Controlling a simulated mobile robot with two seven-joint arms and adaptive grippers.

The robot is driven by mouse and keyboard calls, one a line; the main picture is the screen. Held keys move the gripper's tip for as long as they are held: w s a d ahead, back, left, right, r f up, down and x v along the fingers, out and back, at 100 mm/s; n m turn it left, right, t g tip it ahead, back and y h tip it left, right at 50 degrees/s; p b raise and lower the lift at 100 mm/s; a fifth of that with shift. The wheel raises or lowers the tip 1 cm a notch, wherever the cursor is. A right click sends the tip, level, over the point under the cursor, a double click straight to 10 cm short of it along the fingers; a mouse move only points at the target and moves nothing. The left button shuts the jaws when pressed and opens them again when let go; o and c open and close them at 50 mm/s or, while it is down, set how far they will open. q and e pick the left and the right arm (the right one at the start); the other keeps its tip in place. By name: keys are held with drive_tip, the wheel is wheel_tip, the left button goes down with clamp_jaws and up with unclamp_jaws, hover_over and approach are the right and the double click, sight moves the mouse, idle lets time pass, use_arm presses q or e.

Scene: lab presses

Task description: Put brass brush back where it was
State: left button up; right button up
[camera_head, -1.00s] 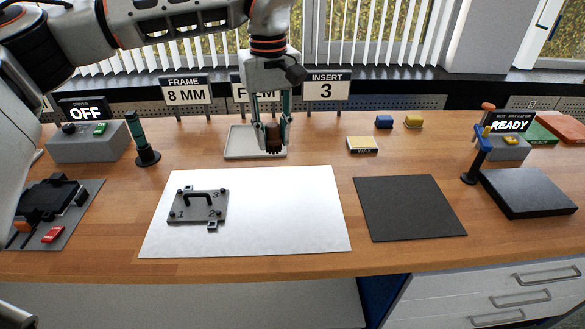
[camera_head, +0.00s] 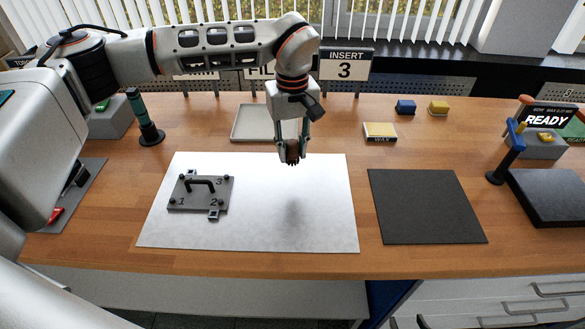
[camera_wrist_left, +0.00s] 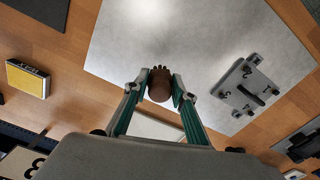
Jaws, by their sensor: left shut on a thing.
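My left gripper (camera_head: 292,152) is shut on the brass brush (camera_head: 293,152), a small brown-handled piece with dark bristles. It holds the brush above the back part of the white sheet (camera_head: 330,220), where a soft shadow lies below it. The left wrist view shows the brush (camera_wrist_left: 160,84) between the two fingertips. A shallow pale tray (camera_head: 245,137) stands behind the sheet, to the left of the gripper, and looks empty. My right gripper is not in view.
A grey plate with a black handle (camera_head: 200,192) lies on the sheet's left. A dark mat (camera_head: 425,205) lies to the right. Signs (camera_head: 345,65) line the rear edge.

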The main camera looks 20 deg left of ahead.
sight(292, 142)
use_arm(q)
drive_tip(key=shift+f, duration=3.45)
drive_tip(key=o, duration=1.1)
drive_tip(key=shift+f, duration=0.15)
drive_tip(key=shift+c, duration=0.2)
wheel_tip(292, 142, up, 12)
drive_tip(key=shift+r, duration=0.15)
